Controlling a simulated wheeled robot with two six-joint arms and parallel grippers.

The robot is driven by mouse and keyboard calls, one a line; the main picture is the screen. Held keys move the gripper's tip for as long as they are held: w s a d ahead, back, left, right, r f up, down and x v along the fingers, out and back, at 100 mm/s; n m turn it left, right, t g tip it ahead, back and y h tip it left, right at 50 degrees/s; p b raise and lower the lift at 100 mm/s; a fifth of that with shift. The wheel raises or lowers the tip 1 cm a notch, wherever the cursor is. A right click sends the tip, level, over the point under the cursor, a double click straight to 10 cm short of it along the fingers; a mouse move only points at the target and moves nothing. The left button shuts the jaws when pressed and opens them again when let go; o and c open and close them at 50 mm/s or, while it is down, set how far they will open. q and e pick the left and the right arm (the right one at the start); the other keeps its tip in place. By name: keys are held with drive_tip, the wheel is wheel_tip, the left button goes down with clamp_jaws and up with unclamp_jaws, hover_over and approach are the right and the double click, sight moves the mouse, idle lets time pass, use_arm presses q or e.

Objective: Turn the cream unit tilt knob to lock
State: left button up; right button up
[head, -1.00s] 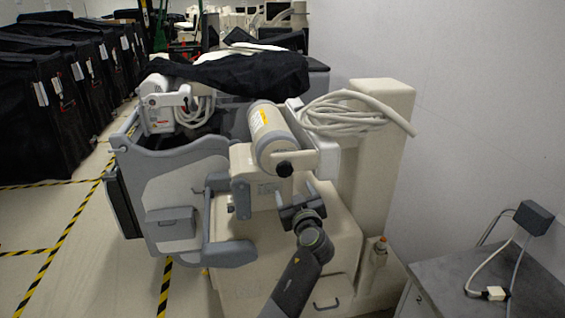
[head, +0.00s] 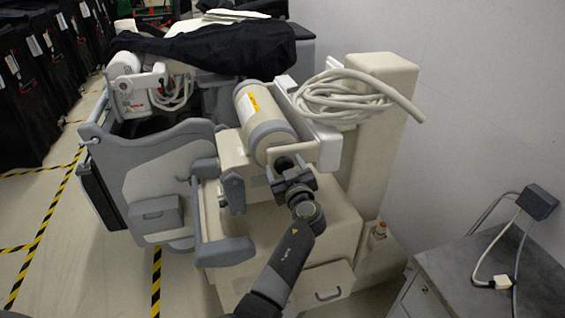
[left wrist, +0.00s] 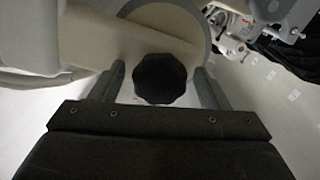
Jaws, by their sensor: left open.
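The cream unit (head: 345,235) stands against the wall, with a cream cylinder (head: 262,115) on top. The dark tilt knob (head: 284,162) is at the near end below the cylinder. In the left wrist view the black lobed knob (left wrist: 160,78) is centred between the two fingers, with a gap on each side. My left gripper (head: 288,172) is open around or just in front of the knob; I cannot tell how deep the fingers reach. In the head view the gripper partly hides the knob. My right gripper is out of view.
A coiled cream hose (head: 340,98) hangs beside the cylinder. A grey cabinet (head: 480,275) is at the lower right. Floor at left is open, marked with striped tape.

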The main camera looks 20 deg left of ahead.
use_arm(q)
drive_tip(key=shift+s, duration=0.1)
drive_tip(key=shift+c, duration=0.9)
drive_tip(key=c, duration=0.8)
